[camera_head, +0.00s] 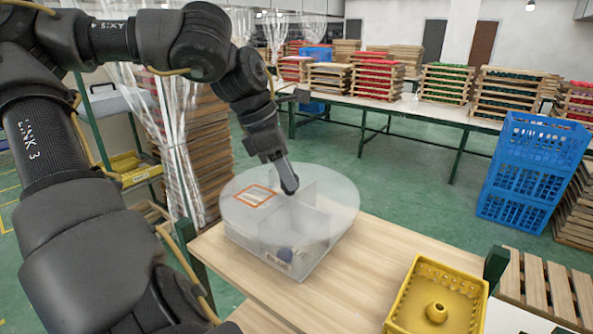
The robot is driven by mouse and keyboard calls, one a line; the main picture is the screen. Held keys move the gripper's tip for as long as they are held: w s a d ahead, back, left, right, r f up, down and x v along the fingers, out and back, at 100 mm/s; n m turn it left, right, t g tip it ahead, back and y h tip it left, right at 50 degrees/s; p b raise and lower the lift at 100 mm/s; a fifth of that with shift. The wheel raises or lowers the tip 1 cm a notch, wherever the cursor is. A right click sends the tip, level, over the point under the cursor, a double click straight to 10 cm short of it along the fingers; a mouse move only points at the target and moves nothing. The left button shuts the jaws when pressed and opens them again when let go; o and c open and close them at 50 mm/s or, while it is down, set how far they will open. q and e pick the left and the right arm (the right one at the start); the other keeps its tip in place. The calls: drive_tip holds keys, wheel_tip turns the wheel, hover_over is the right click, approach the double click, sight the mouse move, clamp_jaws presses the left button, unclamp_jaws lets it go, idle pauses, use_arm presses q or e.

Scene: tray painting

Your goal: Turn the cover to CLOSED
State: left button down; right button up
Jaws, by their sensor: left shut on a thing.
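The cover (325,205) is a round, translucent disc lying flat on top of a pale divided box (312,262) on the wooden table. An orange-outlined square window (255,196) shows on the left part of the cover, with something pale under it. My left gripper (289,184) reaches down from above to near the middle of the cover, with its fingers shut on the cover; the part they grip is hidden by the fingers. Through the box I see dividers and a small dark blue thing (285,254) near the front. A small label (277,262) sits on the front wall, too small to read.
A yellow crate (398,318) with a round yellow piece (437,312) in it stands at the table's front right. Blue crates (510,205) are stacked on the floor beyond. The wooden table (375,250) is bare between box and yellow crate.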

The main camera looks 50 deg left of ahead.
use_arm(q)
drive_tip(key=shift+r, duration=0.1)
drive_tip(key=c, duration=1)
unclamp_jaws()
use_arm(e)
drive_tip(key=shift+w+a, duration=0.3)
drive_tip(key=shift+s, duration=0.1)
use_arm(q)
drive_tip(key=shift+a+r, duration=0.1)
drive_tip(key=shift+r, duration=0.1)
drive_tip(key=b+v, duration=0.1)
drive_tip(key=v, duration=0.9)
drive_tip(key=shift+b, duration=0.35)
use_arm(e)
drive_tip(key=shift+d+f, duration=0.25)
drive_tip(key=shift+f, duration=0.55)
use_arm(q)
drive_tip(key=shift+s+r, duration=0.1)
drive_tip(key=shift+s, duration=0.05)
